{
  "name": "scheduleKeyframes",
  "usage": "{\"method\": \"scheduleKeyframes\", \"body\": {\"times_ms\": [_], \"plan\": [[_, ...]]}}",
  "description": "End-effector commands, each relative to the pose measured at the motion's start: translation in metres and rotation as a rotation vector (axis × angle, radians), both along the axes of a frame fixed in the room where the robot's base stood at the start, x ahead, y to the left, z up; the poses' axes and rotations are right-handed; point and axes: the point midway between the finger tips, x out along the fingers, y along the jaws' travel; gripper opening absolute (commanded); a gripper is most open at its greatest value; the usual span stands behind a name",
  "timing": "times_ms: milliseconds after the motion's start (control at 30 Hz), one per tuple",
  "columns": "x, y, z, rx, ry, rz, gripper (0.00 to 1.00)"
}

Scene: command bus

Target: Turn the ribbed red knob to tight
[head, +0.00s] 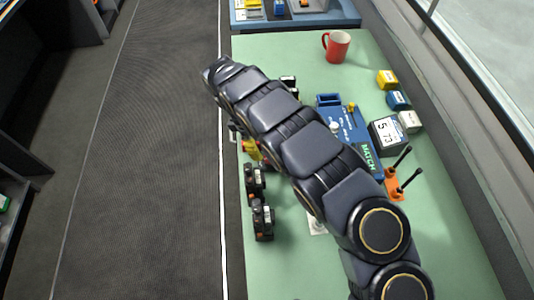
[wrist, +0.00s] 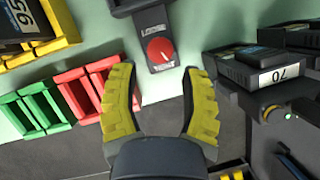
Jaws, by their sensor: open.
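The red knob (wrist: 160,50) sits on a dark block in the wrist view, with "LOOSE" lettered above it and another label, partly hard to read, below it. A pale line runs across its face; its ribbing is too small to make out. My gripper (wrist: 158,75) is open, its two yellow-padded fingers spread on the near side of the knob. The knob lies just beyond the gap between the fingertips, and nothing is held. In the head view my arm covers the area, and I cannot make out the knob there.
Red frames (wrist: 88,88) and green frames (wrist: 35,110) lie left of the fingers. A black device marked "70" (wrist: 270,72) stands to the right. In the head view, a red mug (head: 337,46) and a blue "MATCH" board (head: 328,101) stand on the green bench (head: 275,50).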

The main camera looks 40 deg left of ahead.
Motion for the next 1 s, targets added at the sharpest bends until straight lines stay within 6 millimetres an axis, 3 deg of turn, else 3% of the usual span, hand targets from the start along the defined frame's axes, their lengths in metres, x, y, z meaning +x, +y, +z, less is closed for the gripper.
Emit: {"method": "scheduleKeyframes", "body": {"times_ms": [233,533,567,600,667,1000], "plan": [[0.005,-0.013,-0.035,0.001,0.000,0.000,0.44],[0.006,-0.015,-0.041,0.002,0.000,-0.002,0.44],[0.006,-0.015,-0.041,0.002,0.000,-0.002,0.41],[0.007,-0.015,-0.041,0.002,0.000,-0.002,0.24],[0.007,-0.015,-0.041,0.002,0.000,-0.002,0.00],[0.007,-0.015,-0.042,0.005,0.001,-0.021,0.00]]}}
